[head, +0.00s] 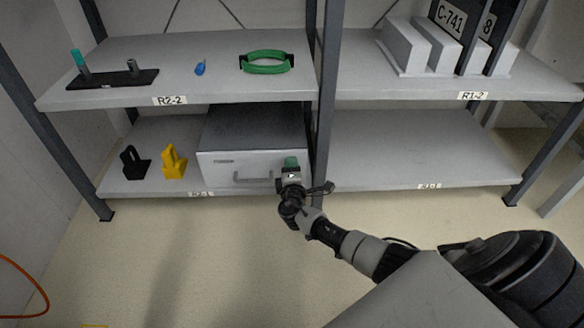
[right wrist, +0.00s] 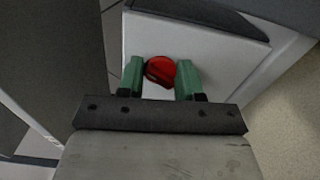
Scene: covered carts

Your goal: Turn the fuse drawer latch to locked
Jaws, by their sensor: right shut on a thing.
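The fuse drawer (head: 224,168) is a grey box with a pale front and a bar handle (head: 253,179), on the lower shelf of the left rack. Its front also shows in the right wrist view (right wrist: 205,45). The latch (right wrist: 160,71) is a red round knob on that front. My right gripper (head: 291,166) is at the right end of the drawer front. In the right wrist view its green fingers (right wrist: 160,78) stand on both sides of the red latch, shut on it. In the head view the gripper hides the latch. My left gripper is not in view.
A rack post (head: 326,100) stands just right of the drawer. A black holder (head: 134,163) and a yellow holder (head: 173,161) stand left of it. The upper shelf holds a green ring (head: 267,68) and a blue item (head: 200,68). The lower right shelf (head: 410,150) is bare.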

